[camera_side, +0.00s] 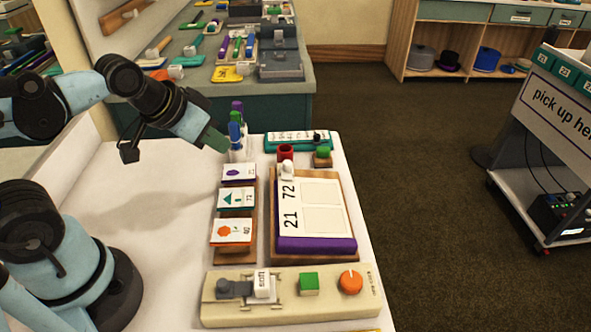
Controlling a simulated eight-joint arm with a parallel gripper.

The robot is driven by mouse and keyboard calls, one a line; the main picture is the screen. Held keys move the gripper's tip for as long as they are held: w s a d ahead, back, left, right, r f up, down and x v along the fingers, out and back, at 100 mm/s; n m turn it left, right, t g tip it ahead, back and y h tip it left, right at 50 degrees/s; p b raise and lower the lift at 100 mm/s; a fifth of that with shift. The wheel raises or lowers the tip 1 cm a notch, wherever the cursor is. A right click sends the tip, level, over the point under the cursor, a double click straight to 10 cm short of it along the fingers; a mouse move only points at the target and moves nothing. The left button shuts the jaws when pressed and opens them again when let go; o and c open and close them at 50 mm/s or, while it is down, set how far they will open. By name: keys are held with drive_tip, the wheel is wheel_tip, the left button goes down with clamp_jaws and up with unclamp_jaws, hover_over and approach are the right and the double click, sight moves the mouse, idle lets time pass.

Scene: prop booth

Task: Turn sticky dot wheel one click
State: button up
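A round orange knob (350,282) sits at the right end of a beige device (230,312) at the table's front. It is the most wheel-like part in view, but I cannot tell if it is the sticky dot wheel. A green square block (308,284) and a grey-and-white clamp-like part (262,285) sit left of it on the device. My gripper (220,146) hangs over the table's far left part, well away from the knob and close beside upright blue and purple pens (236,126). Its tip looks teal-green; whether its fingers are apart or hold anything is unclear.
A purple-edged board (318,245) with a card marked 72 and 21 lies behind the device. Several picture cards (234,199) line its left. A red cup (285,152), a white figure (287,170) and a teal tray (290,141) stand farther back.

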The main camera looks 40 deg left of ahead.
drive_tip(key=shift+o, duration=1.3)
drive_tip(key=shift+w+d+r+m, duration=0.1)
drive_tip(key=shift+d+m, duration=0.2)
drive_tip(key=shift+d, duration=0.1)
drive_tip(key=o, duration=0.7)
drive_tip(key=d+m+g+h, duration=0.1)
drive_tip(key=d+m, duration=0.1)
drive_tip(key=d, duration=0.2)
drive_tip(key=w+d+r+m+g+h, duration=0.1)
drive_tip(key=d+m, duration=0.2)
drive_tip(key=d+m+g+h, duration=0.1)
drive_tip(key=d+m, duration=0.2)
drive_tip(key=d, duration=0.1)
drive_tip(key=shift+w+d+r, duration=0.25)
drive_tip(key=shift+w+d, duration=0.05)
drive_tip(key=shift+w, duration=0.05)
drive_tip(key=shift+c, duration=0.2)
drive_tip(key=m+g+h, duration=0.1)
drive_tip(key=m+g, duration=0.3)
drive_tip(key=m, duration=0.5)
approach(350, 278)
drive_tip(key=a+v, duration=0.1)
drive_tip(key=v, duration=0.3)
drive_tip(key=x, duration=0.8)
drive_tip(key=d+x, duration=0.1)
drive_tip(key=x, duration=0.3)
drive_tip(key=shift+f, duration=0.15)
drive_tip(key=shift+c, duration=0.2)
drive_tip(key=c, duration=1)
